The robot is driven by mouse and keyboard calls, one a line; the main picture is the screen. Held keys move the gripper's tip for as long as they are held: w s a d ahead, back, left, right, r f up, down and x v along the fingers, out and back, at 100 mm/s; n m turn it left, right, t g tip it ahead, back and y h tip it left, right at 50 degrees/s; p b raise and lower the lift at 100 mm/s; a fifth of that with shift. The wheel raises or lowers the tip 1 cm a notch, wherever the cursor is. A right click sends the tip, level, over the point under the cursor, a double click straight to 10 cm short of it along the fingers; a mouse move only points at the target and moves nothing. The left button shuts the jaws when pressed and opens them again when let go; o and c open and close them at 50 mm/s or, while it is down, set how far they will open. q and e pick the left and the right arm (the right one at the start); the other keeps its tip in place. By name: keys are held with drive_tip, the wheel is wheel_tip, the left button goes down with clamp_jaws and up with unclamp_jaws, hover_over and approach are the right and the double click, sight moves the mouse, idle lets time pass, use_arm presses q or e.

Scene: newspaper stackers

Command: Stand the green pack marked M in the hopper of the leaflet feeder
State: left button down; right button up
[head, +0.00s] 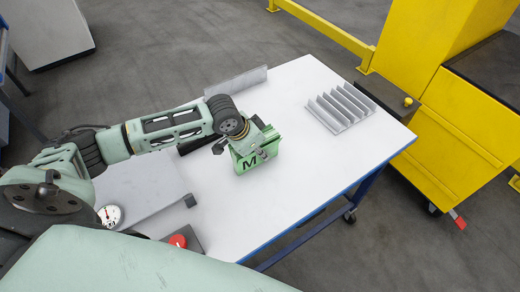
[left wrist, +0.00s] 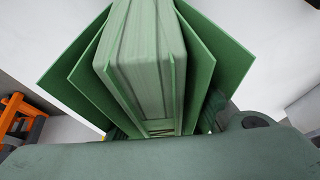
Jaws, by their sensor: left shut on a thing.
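The green pack marked M (head: 250,161) is in my left gripper (head: 262,146), near the middle of the white table. In the left wrist view the pack (left wrist: 146,62) fills the middle, with green boards splayed on both sides of pale green leaves. The gripper is shut on it; the fingertips are mostly hidden by the pack. I cannot tell whether the pack's lower edge touches the table. No hopper is plainly identifiable; a grey finned rack (head: 341,107) stands at the table's right side. My right gripper is not in view.
The white table (head: 290,190) has clear room right of the pack. A grey upright plate (head: 236,82) stands at its back edge. A grey slab (head: 145,192), a dial (head: 110,215) and a red button (head: 178,241) are at the left. A yellow machine (head: 440,140) stands beyond the right edge.

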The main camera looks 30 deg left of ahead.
use_arm(q)
drive_tip(key=c, duration=1.5)
unclamp_jaws()
